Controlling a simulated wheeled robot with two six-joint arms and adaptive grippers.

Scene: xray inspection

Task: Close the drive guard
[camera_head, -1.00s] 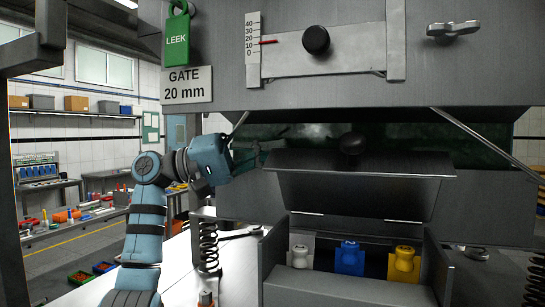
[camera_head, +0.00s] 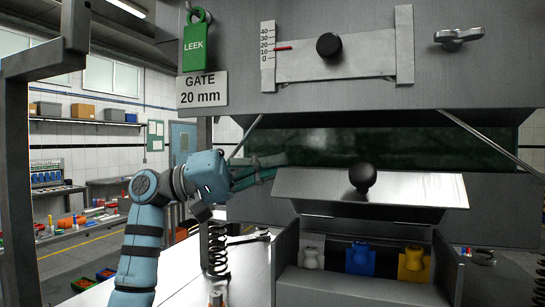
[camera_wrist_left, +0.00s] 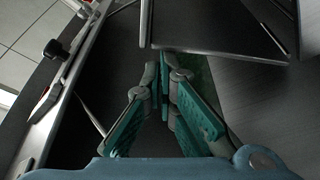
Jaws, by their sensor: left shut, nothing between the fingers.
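A grey hinged panel with a black ball knob (camera_head: 363,178), which looks like the drive guard (camera_head: 425,190), stands raised above an open-topped box in the head view. Its pale upper face slopes toward me. Its darker folded edge hangs over the box, where a grey, a blue and a yellow piece show uncovered. My left gripper (camera_head: 279,166) is shut and empty, behind and to the left of the panel. The wrist view shows its teal fingers (camera_wrist_left: 163,72) together, with a grey plate (camera_wrist_left: 225,28), likely the guard, close by. My right gripper is out of view.
The open box (camera_head: 345,288) stands below the panel, with a coil spring (camera_head: 217,250) to its left. Above is the machine front with a gate slide (camera_head: 335,62), its knob and a green tag (camera_head: 197,47). A thin rod (camera_head: 485,138) slants at the right.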

